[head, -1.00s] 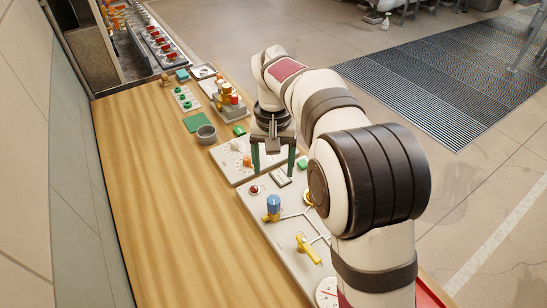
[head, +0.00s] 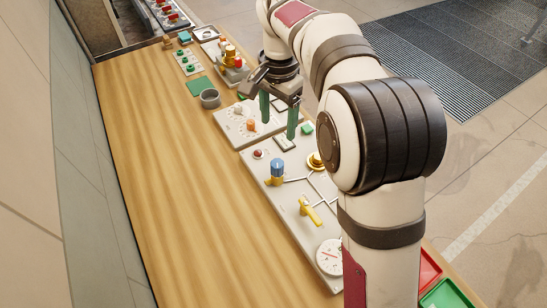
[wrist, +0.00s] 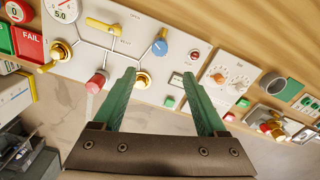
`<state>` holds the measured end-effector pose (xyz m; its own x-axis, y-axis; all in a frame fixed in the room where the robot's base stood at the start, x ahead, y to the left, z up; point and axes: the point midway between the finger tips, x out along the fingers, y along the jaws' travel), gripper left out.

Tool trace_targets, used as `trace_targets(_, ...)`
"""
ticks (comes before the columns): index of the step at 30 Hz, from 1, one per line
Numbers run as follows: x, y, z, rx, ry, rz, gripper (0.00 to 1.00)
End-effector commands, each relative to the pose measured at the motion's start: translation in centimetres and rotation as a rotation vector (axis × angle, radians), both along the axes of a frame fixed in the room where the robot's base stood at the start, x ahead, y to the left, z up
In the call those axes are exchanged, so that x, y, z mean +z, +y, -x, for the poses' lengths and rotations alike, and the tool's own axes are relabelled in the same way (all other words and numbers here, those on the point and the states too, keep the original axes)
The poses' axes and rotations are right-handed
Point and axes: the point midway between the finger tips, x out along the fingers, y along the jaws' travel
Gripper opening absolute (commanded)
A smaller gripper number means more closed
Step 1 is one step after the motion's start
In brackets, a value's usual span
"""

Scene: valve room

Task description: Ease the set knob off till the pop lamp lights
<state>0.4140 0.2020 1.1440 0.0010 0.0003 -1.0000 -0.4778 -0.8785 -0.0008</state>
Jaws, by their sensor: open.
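My gripper (head: 279,129) is open and empty, its green fingers pointing down above the grey-white valve panel (head: 262,188); in the wrist view the fingertips (wrist: 160,75) are well apart. A brass knob (wrist: 142,79) shows just inside the left finger there, and also beside my arm in the head view (head: 315,161). A pinkish-red knob (wrist: 97,82) lies left of the fingers; my arm hides it in the head view. A small red lamp (head: 258,154) sits near the panel's corner, also in the wrist view (wrist: 194,55). I cannot read which knob or lamp is set or pop.
The panel also bears a blue knob (head: 277,170), a yellow lever (head: 311,211) and a round gauge (head: 330,257). Red (head: 428,268) and green (head: 447,295) trays lie near right. The wooden bench's left side is clear.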

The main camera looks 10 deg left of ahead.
Motion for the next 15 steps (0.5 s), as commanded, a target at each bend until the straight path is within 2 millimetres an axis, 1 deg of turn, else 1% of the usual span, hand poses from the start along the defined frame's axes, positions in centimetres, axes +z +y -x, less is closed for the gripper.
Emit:
trace_targets(2,-1.2,0.0,0.0,-0.012,0.003,0.002,0.74)
trace_targets(5,-3.8,-0.1,0.1,-0.009,0.005,0.003,0.74)
trace_targets(9,-8.1,-0.1,0.1,-0.009,0.005,0.002,0.74)
trace_targets(12,-10.8,0.0,0.1,-0.009,0.005,0.001,0.74)
trace_targets(15,-12.9,0.0,0.1,-0.008,0.005,0.001,0.74)
